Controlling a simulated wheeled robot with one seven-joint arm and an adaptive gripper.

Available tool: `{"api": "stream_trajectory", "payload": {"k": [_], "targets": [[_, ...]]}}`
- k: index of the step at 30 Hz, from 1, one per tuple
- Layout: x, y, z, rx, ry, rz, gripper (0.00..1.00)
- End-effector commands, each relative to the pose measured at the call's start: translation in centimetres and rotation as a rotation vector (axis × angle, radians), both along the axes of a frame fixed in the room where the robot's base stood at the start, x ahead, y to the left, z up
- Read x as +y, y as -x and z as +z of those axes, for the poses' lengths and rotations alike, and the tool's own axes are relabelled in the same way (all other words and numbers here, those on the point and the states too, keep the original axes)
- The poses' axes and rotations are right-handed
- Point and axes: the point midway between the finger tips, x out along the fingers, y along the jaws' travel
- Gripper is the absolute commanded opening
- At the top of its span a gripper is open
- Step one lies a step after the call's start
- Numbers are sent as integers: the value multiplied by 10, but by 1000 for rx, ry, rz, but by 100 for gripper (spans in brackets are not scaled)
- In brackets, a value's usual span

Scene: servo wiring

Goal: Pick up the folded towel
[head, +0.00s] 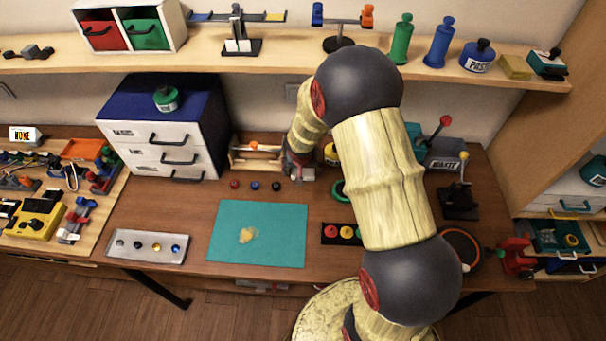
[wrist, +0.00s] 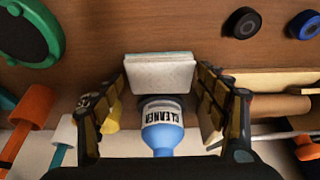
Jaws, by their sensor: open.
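The folded towel (wrist: 160,72) is a pale, flat, layered pad with a teal edge, in the upper middle of the wrist view. My gripper (wrist: 159,82) is open, with one finger on each side of the towel. The left finger is close to the towel's side; I cannot tell whether either finger touches it. In the head view my gripper (head: 298,168) is low at the back of the workbench, and my arm hides its fingertips. I cannot make out the towel in the head view.
A blue cleaner bottle (wrist: 163,132) is just below the towel in the wrist view, also between the fingers. A wooden rack (head: 255,155) is left of my gripper. A white drawer cabinet (head: 165,145) stands further left. A teal mat (head: 230,225) lies in front.

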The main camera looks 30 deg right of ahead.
Motion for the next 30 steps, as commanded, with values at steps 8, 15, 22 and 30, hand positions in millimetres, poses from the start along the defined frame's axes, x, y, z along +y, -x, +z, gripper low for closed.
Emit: {"api": "stream_trajectory", "payload": {"k": [8, 15, 22, 30], "targets": [[-1, -2, -5, -1, 1, 1, 74], [-1, -2, -5, -1, 1, 1, 62], [-1, -2, -5, -1, 1, 1, 49], [-1, -2, -4, -1, 1, 1, 43]]}}
